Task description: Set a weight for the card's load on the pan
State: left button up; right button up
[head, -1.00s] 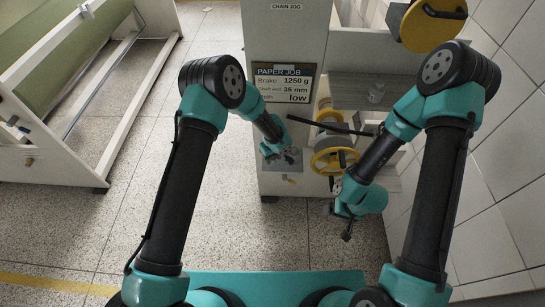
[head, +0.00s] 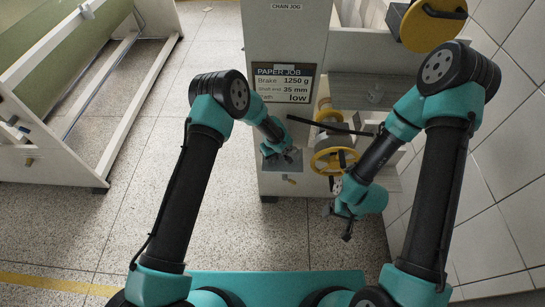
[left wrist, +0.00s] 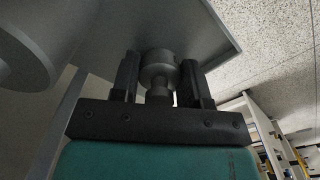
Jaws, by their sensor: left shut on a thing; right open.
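The card (head: 284,83) on the white stand reads "PAPER JOB", brake 1250 g, shaft end 35 mm, and "low" on a partly covered last line. My left gripper (head: 287,156) is at the stand's front, below the card. In the left wrist view its fingers (left wrist: 160,80) are shut on a grey metal weight (left wrist: 157,72) with a narrower neck. A flat grey plate (left wrist: 205,22) is close behind the weight; I cannot tell whether they touch. I cannot identify the pan for certain. My right gripper (head: 347,233) is open and empty, low to the right of the stand.
A yellow handwheel (head: 333,161) is between my two grippers, at the stand's right side. A grey shelf (head: 350,90) carries a small pale object (head: 376,93). A larger yellow wheel (head: 433,22) is above. A white frame (head: 60,135) stands left; the floor between is clear.

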pick_arm(q)
jog(key=shift+f, duration=0.15)
jog(key=o, duration=0.8)
notch_tip(320, 180, up, 12)
jog(key=shift+r, duration=0.2)
dwell(0.7)
jog(key=s+a+f+m+h, duration=0.1)
jog(key=s+a+f, duration=0.1)
jog(key=s+a, duration=0.5)
jog(key=s+a+f+m+h, duration=0.1)
jog(key=s+a+f, duration=0.1)
jog(key=s+a, duration=0.6)
jog(key=s+a+f+m+h, duration=0.1)
jog(key=s+a, duration=0.6)
jog(key=s, duration=0.7)
jog(key=shift+a+f+m+t+h, duration=0.25)
jog(key=shift+f+m+t+h, duration=0.15)
jog(key=shift+f+m, duration=0.1)
